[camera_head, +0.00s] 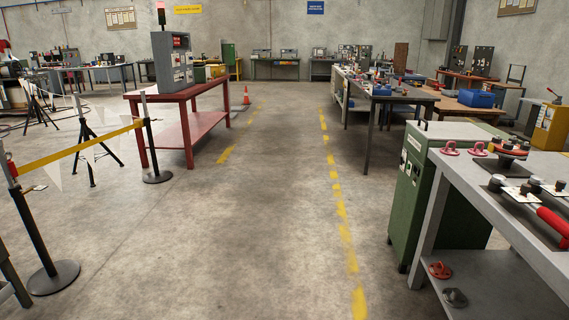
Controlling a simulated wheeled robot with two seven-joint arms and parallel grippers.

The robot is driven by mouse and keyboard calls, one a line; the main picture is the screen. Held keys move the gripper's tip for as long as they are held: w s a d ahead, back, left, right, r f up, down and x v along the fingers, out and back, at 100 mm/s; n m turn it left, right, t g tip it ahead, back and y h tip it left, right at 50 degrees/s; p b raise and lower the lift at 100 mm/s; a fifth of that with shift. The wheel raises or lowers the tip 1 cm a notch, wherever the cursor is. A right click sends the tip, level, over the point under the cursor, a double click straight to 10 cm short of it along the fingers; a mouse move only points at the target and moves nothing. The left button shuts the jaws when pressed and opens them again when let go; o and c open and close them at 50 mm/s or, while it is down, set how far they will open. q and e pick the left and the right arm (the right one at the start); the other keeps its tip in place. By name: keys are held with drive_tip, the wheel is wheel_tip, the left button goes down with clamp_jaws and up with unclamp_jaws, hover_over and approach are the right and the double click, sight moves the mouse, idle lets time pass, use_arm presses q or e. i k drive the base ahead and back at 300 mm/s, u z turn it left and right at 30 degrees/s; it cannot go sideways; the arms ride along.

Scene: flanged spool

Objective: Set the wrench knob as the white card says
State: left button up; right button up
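A grey workbench (479,203) stands at the right, partly cut off by the picture edge. On it lies a red handle (553,222), cut off at the right, which may belong to the wrench. Several dark knobs (497,183) stand beside small white pieces (519,195) on the bench. I cannot tell whether one of these pieces is the white card, and no writing on them is readable. A red flanged part (509,148) sits farther back on the bench. Neither of my grippers is in view.
A green cabinet (407,205) stands against the bench's left side. Red and grey parts (440,270) lie on the lower shelf. The middle floor (265,220) is clear. A yellow-belt barrier (80,146) and a red table (180,93) are on the left.

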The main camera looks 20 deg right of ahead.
sight(525, 188)
drive_tip(key=z, duration=0.55)
drive_tip(key=i, duration=1.85)
drive_tip(key=z, duration=2.1)
drive_tip(key=i, duration=0.8)
drive_tip(key=z, duration=0.5)
